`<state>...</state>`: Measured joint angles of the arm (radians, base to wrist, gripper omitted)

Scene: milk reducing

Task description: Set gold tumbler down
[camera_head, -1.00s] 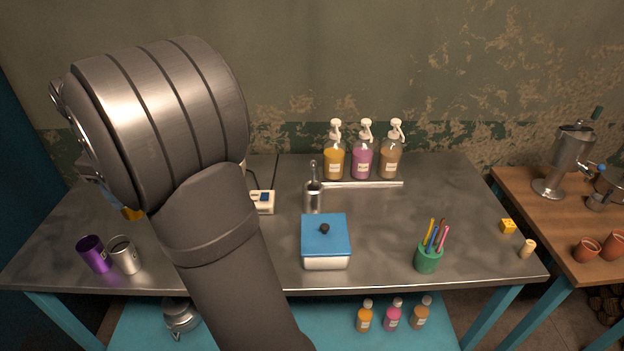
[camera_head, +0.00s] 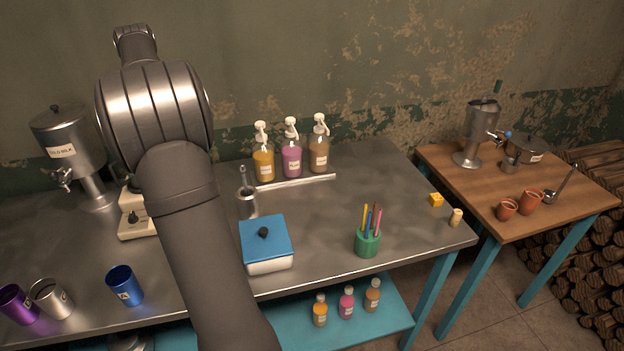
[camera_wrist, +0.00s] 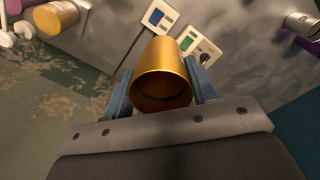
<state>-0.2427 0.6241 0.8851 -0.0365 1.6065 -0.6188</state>
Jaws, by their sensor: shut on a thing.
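The gold tumbler (camera_wrist: 162,70) is between the two fingers of my gripper (camera_wrist: 160,88) in the wrist view, and the gripper is shut on it. Its open rim faces the camera and its inside looks dark. The steel table (camera_wrist: 240,35) shows beyond it; I cannot tell whether the tumbler touches it. In the head view my arm hides the gripper and the gold tumbler. A purple (camera_head: 17,303), a silver (camera_head: 51,298) and a blue tumbler (camera_head: 124,285) stand at the table's front left.
A milk dispenser (camera_head: 75,150) stands at the back left. Pump bottles (camera_head: 291,155), a blue-lidded box (camera_head: 266,245) and a green pen cup (camera_head: 368,242) stand right of my arm. Small devices (camera_wrist: 190,42) lie beyond the tumbler in the wrist view. Bare table lies around the blue-lidded box.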

